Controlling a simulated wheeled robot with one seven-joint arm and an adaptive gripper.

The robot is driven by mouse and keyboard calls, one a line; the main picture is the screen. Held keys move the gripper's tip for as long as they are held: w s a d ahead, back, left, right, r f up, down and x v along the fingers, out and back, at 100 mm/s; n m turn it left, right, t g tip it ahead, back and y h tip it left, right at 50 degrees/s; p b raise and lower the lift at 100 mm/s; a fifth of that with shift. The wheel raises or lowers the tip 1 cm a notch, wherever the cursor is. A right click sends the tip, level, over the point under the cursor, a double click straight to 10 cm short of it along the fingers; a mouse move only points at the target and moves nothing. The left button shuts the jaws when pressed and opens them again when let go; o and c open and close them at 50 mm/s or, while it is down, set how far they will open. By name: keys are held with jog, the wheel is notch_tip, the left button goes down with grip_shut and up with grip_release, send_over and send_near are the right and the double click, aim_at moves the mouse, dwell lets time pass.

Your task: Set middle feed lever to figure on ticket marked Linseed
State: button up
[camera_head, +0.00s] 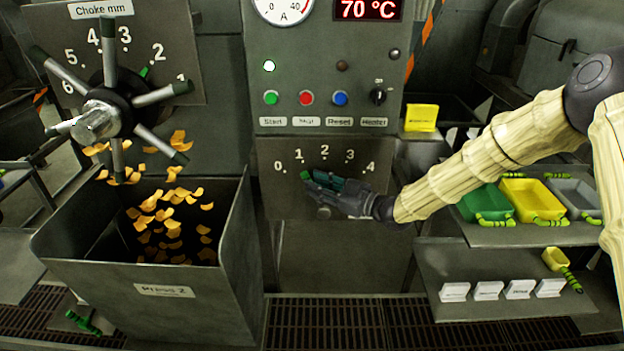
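The feed scale plate (270,200), marked 0 to 4, is on the grey machine in the middle of the head view. A small green tip (305,175), which looks like the end of the feed lever, shows just below the 0 and 1. My gripper (326,182) is in front of the plate, at this tip, and hides most of the lever. I cannot tell whether its fingers are closed around it. Several white tickets (488,290) stand on the lower right shelf. Their writing is too small to read, so I cannot pick out Linseed.
A bin (150,305) with orange flakes falling into it stands left, below a spoked choke wheel (103,120). Buttons (306,98) and a 70 °C display (367,9) are above the plate. Green, yellow (527,198) and grey trays sit on the right shelf beneath my arm.

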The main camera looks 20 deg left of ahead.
jog(key=shift+x, duration=1.2)
grip_shut()
jog(key=shift+d, duration=0.1)
jog(key=d+m+y+b, duration=0.1)
jog(key=d+b, duration=0.1)
jog(key=b, duration=0.1)
jog(key=w+d+m+t+y+b, duration=0.1)
jog(key=d+y+b, duration=0.1)
jog(key=b, duration=0.1)
jog(key=shift+f+m+b, duration=0.15)
jog(key=shift+m+b, duration=0.15)
jog(key=d+m+t+b, duration=0.1)
jog(key=b, duration=0.1)
jog(key=w+d+m+t+y+b, duration=0.1)
jog(key=d+m+t+b, duration=0.1)
jog(key=d+m+t+y+b, duration=0.1)
jog(key=b, duration=0.2)
jog(key=shift+w+d+f+m+t, duration=0.2)
jog(key=shift+f+m+t, duration=0.1)
jog(key=shift+y, duration=0.3)
